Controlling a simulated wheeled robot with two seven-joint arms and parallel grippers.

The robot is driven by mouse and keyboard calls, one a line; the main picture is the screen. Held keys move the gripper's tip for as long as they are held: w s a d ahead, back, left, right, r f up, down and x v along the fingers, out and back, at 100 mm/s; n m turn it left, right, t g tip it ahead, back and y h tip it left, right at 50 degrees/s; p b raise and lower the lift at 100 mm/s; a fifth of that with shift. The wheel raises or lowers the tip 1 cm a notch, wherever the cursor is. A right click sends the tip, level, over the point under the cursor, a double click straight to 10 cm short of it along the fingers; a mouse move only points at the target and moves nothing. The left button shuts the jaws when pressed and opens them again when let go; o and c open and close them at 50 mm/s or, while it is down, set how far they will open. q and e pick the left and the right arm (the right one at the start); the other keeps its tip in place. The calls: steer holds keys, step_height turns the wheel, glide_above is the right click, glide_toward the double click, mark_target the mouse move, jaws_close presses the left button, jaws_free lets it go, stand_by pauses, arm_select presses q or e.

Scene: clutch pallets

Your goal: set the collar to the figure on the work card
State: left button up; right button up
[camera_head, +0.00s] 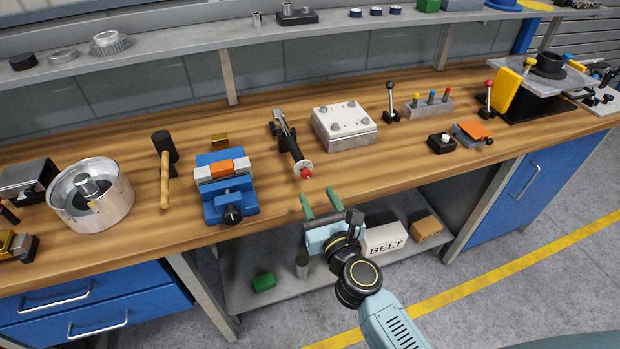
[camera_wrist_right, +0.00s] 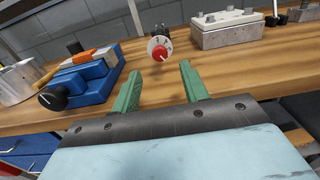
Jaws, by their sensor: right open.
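A dark rod-shaped tool (camera_head: 290,143) lies on the wooden bench and points toward the front edge. Its front end carries a pale round collar (camera_head: 303,166) with dark marks and a red knob (camera_head: 307,172) at the centre. The collar (camera_wrist_right: 152,44) and red knob (camera_wrist_right: 159,52) also show in the right wrist view, ahead of the fingers; the marks are too small to read. My right gripper (camera_head: 320,201) is open and empty at the bench's front edge, short of the knob and not touching it. I cannot make out a work card with a figure. My left gripper is out of view.
A blue vise (camera_head: 226,190) stands left of the tool, and a grey metal box (camera_head: 345,126) stands to the right behind it. A hammer (camera_head: 165,165) and a round metal housing (camera_head: 92,195) are further left. Bare bench lies right of the knob.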

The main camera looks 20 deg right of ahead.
mark_target(307, 176)
steer(key=w, duration=0.6)
steer(key=shift+a, duration=0.1)
jaws_close()
